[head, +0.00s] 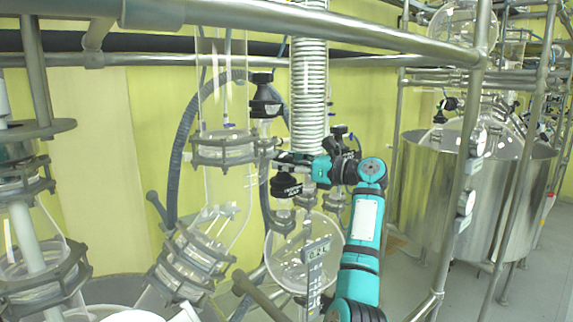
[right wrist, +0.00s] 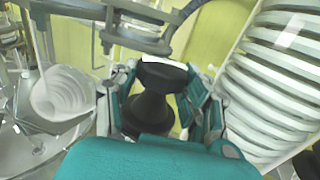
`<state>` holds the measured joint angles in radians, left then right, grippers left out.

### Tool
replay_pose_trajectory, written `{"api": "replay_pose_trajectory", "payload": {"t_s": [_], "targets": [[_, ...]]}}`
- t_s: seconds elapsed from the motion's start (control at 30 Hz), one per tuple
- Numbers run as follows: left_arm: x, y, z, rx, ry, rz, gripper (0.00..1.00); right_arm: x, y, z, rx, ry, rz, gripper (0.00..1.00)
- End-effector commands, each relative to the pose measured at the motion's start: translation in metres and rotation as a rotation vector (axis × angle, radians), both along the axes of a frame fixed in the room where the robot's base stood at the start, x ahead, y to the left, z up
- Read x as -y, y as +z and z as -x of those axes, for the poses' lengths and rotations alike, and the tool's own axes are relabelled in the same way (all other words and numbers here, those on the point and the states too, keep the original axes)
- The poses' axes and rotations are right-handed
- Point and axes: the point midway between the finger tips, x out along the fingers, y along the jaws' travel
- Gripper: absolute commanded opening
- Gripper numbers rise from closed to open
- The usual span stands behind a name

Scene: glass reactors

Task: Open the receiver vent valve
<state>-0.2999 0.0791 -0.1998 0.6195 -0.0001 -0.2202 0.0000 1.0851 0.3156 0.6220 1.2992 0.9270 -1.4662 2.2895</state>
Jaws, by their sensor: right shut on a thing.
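My right gripper (head: 289,168) reaches in from the lower right in the head view, its fingers pointing left. It is shut on a black valve knob (head: 287,186) just above the round glass receiver (head: 304,255). In the right wrist view the black knob (right wrist: 150,105), with a wide top and narrow waist, sits between the two fingers (right wrist: 160,85). The fingers hide part of it, and how far it is turned cannot be told. My left gripper is not in view.
A coiled condenser (head: 309,90) rises just behind my right gripper. Another black valve (head: 264,95) sits higher up. Glass columns with grey clamp flanges (head: 224,148) stand close to the left. A metal rail (head: 340,28) crosses overhead, and a steel vessel (head: 430,205) stands at right.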

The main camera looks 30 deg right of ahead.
Motion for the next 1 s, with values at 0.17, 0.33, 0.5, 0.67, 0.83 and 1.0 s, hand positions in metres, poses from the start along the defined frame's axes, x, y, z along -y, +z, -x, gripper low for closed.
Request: {"api": "replay_pose_trajectory", "payload": {"t_s": [0.17,0.33,0.5,0.67,0.83,1.0], "targets": [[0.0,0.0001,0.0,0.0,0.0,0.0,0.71,0.0004,0.0004,0.0001,0.001,0.0,0.002,0.14],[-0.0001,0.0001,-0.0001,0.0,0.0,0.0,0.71,0.0003,0.0004,0.0001,0.001,0.0,0.002,0.48],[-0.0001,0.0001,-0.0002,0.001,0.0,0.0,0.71,0.0002,0.0003,0.0,0.001,0.0,0.002,0.71],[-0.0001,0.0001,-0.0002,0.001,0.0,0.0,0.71,0.0007,0.0005,0.0001,0.0,-0.002,0.001,0.71],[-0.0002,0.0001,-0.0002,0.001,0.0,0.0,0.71,0.0009,0.0006,0.0001,0.001,-0.002,0.0,0.71],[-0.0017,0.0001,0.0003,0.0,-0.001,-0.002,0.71,0.0012,0.0007,0.0001,0.001,-0.003,0.0,0.71]]}}
